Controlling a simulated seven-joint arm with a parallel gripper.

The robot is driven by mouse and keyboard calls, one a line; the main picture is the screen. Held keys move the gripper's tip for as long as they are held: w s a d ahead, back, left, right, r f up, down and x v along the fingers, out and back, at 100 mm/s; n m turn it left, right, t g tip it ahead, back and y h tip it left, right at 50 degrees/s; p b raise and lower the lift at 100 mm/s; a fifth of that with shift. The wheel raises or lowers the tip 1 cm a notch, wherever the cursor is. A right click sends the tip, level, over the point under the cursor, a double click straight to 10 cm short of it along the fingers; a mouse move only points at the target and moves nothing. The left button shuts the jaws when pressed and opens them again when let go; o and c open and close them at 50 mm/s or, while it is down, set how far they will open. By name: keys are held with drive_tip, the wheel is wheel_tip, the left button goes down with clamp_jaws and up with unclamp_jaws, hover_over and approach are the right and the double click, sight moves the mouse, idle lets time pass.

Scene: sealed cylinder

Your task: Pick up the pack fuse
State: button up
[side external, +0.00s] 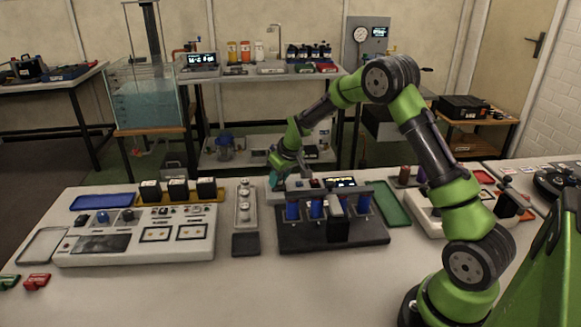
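My gripper (277,178) points down at the back left corner of a dark rack unit (333,242) on the table. Its fingers are small and partly hidden, with a teal patch at the tips, so I cannot tell whether they are open or hold anything. I cannot tell which part is the pack fuse.
A white panel (135,240) with black blocks stands at left, beside a small column with round silver parts (243,205). A green tray (391,205) lies right of the rack. Red clips (37,281) lie front left. The table's front middle is clear.

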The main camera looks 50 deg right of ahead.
clamp_jaws()
drive_tip(key=shift+r, duration=0.1)
